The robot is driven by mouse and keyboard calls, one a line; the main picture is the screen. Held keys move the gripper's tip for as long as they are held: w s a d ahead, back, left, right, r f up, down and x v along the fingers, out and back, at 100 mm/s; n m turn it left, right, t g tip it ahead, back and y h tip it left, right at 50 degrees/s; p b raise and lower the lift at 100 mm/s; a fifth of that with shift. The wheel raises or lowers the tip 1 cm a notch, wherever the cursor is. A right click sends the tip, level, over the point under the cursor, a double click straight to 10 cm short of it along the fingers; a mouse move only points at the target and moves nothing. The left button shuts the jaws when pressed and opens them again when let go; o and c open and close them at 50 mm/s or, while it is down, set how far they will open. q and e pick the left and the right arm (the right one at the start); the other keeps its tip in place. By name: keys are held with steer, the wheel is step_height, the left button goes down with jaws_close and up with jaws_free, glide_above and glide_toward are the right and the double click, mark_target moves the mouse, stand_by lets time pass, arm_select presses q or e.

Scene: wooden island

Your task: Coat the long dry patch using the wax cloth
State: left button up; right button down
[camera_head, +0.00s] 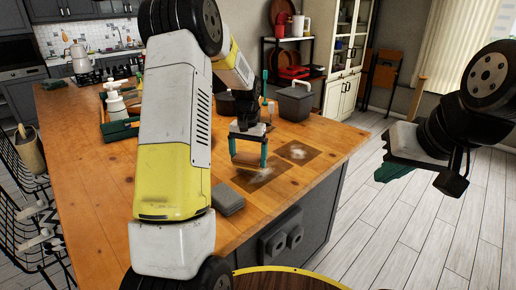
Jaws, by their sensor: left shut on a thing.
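My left gripper (248,152) reaches down over the front right of the wooden island (180,160). Its teal fingers are shut on a tan-brown pad, which looks like the wax cloth (248,159), low over the top; I cannot tell if it touches. Under and beside it is a darker brown patch with a whitish smear (264,176), partly hidden by the gripper. A second, smaller-looking dark patch with a pale spot (298,152) lies to its right, nearer the island's edge. My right gripper (391,172) hangs off to the right over the floor; its finger opening is not clear.
A grey block (227,198) lies near the front edge, left of the patches. A grey lidded box (295,101) stands behind them. A green tray (120,130) and a white pump bottle (115,100) are farther left. My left arm hides much of the middle.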

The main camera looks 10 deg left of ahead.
mark_target(268, 178)
arm_select(q)
steer(key=shift+f, duration=1.5)
steer(key=shift+s+d, duration=0.1)
steer(key=shift+s+d, duration=0.7)
steer(key=shift+d, duration=0.35)
steer(key=shift+s+d, duration=0.65)
steer(key=shift+d, duration=0.35)
steer(key=shift+s+d, duration=0.7)
steer(key=shift+d, duration=0.35)
steer(key=shift+w+d, duration=0.7)
steer(key=shift+w, duration=0.35)
steer(key=shift+w+a, duration=0.15)
steer(key=shift+a, duration=0.1)
steer(key=shift+w+a, duration=0.65)
steer(key=shift+a, duration=0.35)
steer(key=shift+w+a, duration=0.65)
steer(key=shift+a, duration=0.3)
steer(key=shift+w+a, duration=0.65)
steer(key=shift+a, duration=0.35)
steer(key=shift+w+d, duration=0.1)
